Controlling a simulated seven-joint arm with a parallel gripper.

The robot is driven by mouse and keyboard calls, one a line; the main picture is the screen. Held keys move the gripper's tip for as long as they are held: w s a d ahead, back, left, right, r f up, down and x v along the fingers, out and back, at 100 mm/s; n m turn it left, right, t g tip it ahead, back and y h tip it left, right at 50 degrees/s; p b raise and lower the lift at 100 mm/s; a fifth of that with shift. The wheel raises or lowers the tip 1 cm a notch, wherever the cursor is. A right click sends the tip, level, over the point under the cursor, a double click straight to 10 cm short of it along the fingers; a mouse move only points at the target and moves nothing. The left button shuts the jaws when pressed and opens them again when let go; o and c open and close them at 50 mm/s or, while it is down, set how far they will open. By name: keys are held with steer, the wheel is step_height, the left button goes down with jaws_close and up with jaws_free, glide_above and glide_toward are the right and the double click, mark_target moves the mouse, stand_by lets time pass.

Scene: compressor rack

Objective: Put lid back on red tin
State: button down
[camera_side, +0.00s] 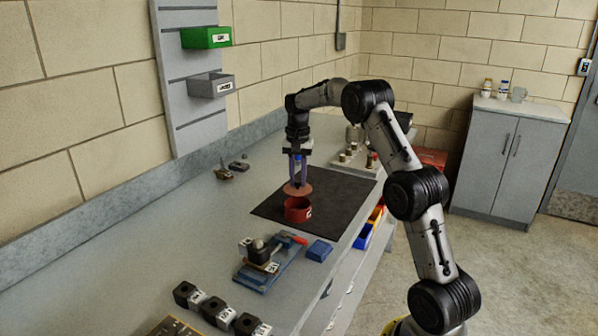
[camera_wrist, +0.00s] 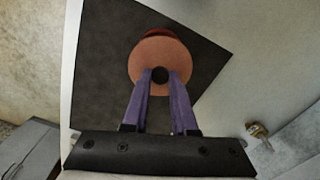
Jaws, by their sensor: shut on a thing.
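The red tin (camera_side: 297,210) stands upright on the black mat (camera_side: 340,197) on the bench. The lid (camera_side: 304,189) is an orange-brown disc held just above the tin in the side view. My gripper (camera_side: 298,183) points down and is shut on the lid's dark centre knob. In the wrist view the lid (camera_wrist: 146,62) is between the tips of the purple fingers, with my gripper (camera_wrist: 159,77) at its knob. A red edge of the tin (camera_wrist: 160,33) shows past the lid's far side. The rest of the tin is hidden there.
A blue vise-like fixture (camera_side: 268,262) and a blue block (camera_side: 319,250) lie in front of the mat. Several dark blocks (camera_side: 217,310) stand at the near edge. A tray with small parts (camera_side: 352,162) is behind. The mat around the tin is clear.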

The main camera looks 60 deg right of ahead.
steer(key=shift+f, duration=1.95)
steer(key=shift+f, duration=0.2)
stand_by(0.5)
steer(key=shift+c, duration=0.7)
jaws_free()
steer(key=shift+r, duration=3.5)
